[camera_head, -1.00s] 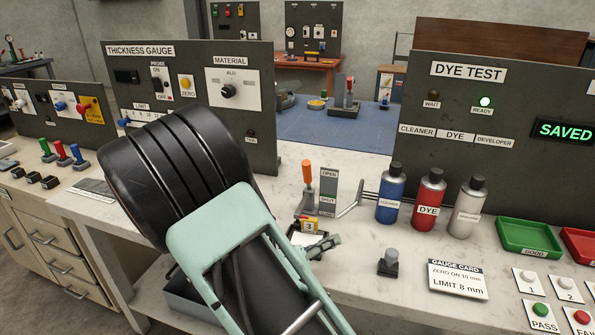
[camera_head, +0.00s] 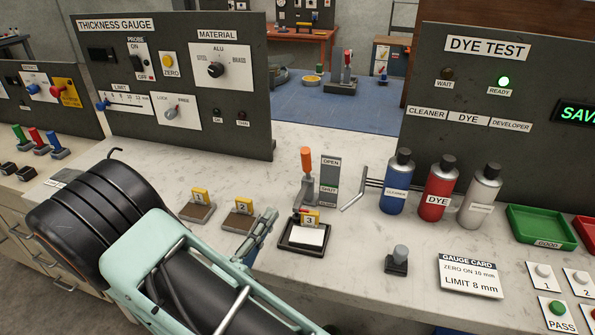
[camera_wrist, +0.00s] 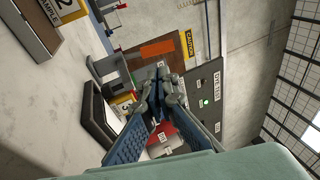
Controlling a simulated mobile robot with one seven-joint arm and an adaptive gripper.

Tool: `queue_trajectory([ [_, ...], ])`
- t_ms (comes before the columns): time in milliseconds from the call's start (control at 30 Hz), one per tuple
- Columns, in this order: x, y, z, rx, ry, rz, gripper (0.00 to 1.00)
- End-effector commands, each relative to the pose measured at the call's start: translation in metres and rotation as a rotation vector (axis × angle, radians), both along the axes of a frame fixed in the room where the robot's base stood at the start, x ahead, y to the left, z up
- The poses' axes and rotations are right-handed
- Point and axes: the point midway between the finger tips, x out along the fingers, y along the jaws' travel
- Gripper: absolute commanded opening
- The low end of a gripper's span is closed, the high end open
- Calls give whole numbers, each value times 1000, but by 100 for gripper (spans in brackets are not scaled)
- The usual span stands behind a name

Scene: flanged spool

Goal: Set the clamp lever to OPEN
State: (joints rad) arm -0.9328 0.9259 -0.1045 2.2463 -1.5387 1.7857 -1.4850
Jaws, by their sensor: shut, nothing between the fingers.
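The clamp lever (camera_head: 306,161) has an orange grip and a grey metal body. In the head view it stands about upright on the bench, its grip level with the word OPEN. A grey plate (camera_head: 329,181) beside it reads OPEN at the top and SHUT lower down. My gripper (camera_head: 270,219) is left of and nearer than the clamp, apart from it, over the bench. In the wrist view my gripper (camera_wrist: 164,92) shows its fingers together and empty.
A dark tray (camera_head: 284,243) with a yellow 3 tag sits in front of the clamp. Sample blocks tagged 1 (camera_head: 197,213) and 2 (camera_head: 238,222) lie left. A bent metal rod (camera_head: 354,196) and the blue cleaner bottle (camera_head: 397,182) stand right. A grey knob (camera_head: 398,261) is in front.

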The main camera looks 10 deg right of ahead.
Motion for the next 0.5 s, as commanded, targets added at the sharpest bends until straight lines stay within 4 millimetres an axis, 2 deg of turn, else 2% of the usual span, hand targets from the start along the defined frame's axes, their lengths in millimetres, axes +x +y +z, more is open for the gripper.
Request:
queue_trajectory([
  [233, 18, -18, 8, 0, -2, -6, 0],
  [500, 59, -55, 25, 3, -3, -6, 0],
])
